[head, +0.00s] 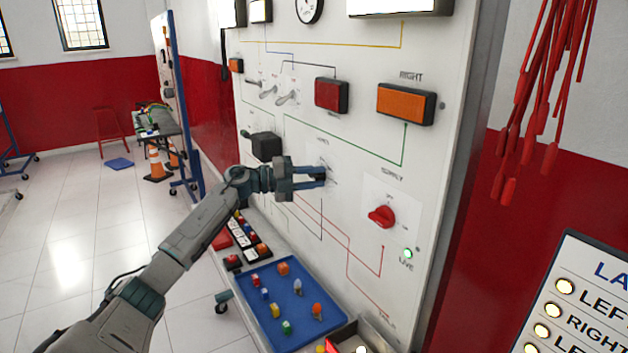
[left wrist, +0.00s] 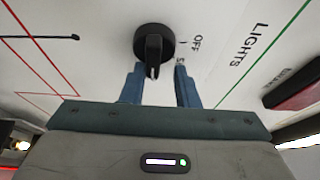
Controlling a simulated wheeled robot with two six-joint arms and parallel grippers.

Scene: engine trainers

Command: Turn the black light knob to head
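The black light knob (left wrist: 154,46) sits on the white panel in the left wrist view, under the LIGHTS label. Its grip bar points down in that picture, toward my gripper. OFF is readable beside it; a further label is partly covered by a finger. My left gripper (left wrist: 158,72) is open, with its blue fingers apart and the bar's end between the fingertips, nearer the left one. I cannot tell if they touch. In the head view my left gripper (head: 324,174) is at the panel and largely hides the knob. My right gripper is not in view.
A red supply knob (head: 382,216) and a lit green LIVE lamp (head: 407,253) are to the right. A black box (head: 266,146) sticks out left of the gripper. An orange lamp (head: 405,103) and red lamp (head: 331,95) are above. A blue tray (head: 262,316) lies below.

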